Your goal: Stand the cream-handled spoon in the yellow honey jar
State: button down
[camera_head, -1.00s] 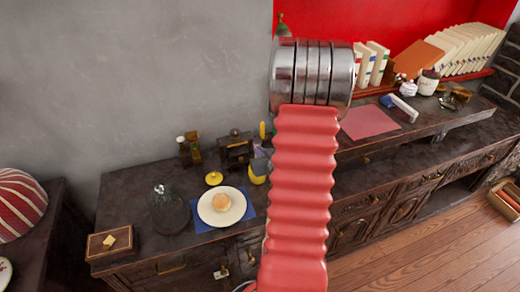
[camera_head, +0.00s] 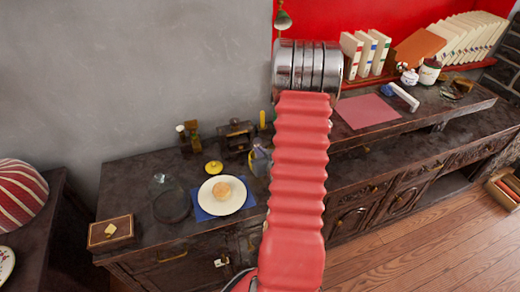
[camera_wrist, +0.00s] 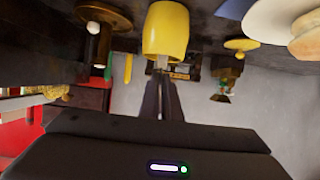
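The yellow honey jar (camera_wrist: 166,32) is at the top middle of the wrist view, which is upside down. In the head view only a yellow edge of it shows beside my arm. My gripper (camera_wrist: 162,73) has its dark fingers together, close to the jar's mouth. A short pale piece at the fingertips looks like the handle of the cream-handled spoon (camera_wrist: 162,62). It overlaps the jar's rim in this view. The spoon's lower end is hidden, and I cannot tell how deep it sits. The head view shows no clear spoon.
A plate (camera_head: 222,206) with a bun lies on a blue cloth (camera_head: 196,197). Near it are a yellow lid (camera_head: 213,167), a glass dome (camera_head: 170,198) and a wooden box (camera_head: 110,231). A yellow candle (camera_head: 262,119) stands behind. The raised shelf at right holds books and a pink mat (camera_head: 366,110).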

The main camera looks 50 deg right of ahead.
jog(key=shift+f, duration=0.35)
jog(key=c, duration=1.9)
grip_release()
jog(key=shift+s, duration=0.1)
